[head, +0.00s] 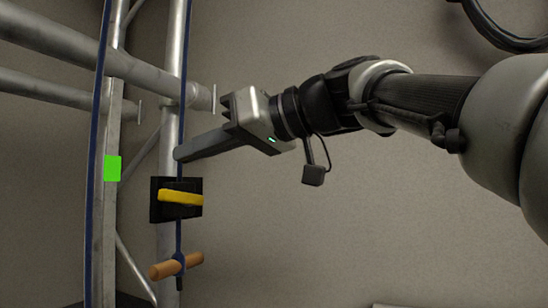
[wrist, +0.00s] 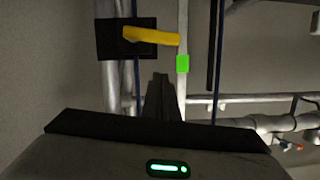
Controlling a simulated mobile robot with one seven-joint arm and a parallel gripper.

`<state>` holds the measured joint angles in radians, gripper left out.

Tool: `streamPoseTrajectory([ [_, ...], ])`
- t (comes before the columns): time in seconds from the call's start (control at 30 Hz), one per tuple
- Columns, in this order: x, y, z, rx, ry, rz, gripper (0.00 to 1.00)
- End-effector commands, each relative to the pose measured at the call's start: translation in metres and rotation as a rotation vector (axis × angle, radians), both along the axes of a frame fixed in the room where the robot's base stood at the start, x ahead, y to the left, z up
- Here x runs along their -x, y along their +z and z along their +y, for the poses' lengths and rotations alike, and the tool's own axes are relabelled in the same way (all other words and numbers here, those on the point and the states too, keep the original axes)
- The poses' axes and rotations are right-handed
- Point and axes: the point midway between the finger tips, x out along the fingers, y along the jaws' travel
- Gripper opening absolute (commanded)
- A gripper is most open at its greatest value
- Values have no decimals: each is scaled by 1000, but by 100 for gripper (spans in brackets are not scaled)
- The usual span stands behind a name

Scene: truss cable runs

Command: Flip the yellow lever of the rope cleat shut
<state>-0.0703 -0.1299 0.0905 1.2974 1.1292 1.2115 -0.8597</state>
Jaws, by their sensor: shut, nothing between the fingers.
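The rope cleat is a black block (head: 158,211) on the upright truss pole in the head view, with a yellow lever (head: 181,198) lying nearly level across its front. In the wrist view the black block (wrist: 108,40) is at the upper left and the yellow lever (wrist: 152,36) sticks out to the right of it. A blue rope (head: 180,237) runs down through the cleat. My gripper (head: 181,154) is shut and empty, its fingers above the cleat and apart from the lever in the head view. The shut fingers also show in the wrist view (wrist: 160,88).
A wooden handle (head: 176,265) is tied on the rope below the cleat. A green marker (head: 112,168) sits on the pole to the left, beside another blue rope (head: 93,190). Metal truss tubes (head: 70,92) cross at the upper left.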

Motion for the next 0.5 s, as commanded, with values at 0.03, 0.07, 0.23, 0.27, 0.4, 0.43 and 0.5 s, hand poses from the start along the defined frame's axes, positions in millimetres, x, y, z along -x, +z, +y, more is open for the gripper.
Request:
streamPoseTrajectory([
  [0.03, 4, 5, -12, -1, -4, -2, 0],
  [0.07, 7, 6, -20, -2, -5, -2, 0],
  [0.23, 20, 16, -55, -1, -3, 0, 0],
  [0.27, 22, 17, -60, -1, -2, 0, 0],
  [0.4, 29, 21, -79, -1, -1, 0, 0],
  [0.43, 30, 22, -82, -1, -1, 0, 0],
  [0.5, 32, 23, -87, -1, -1, 0, 0],
])
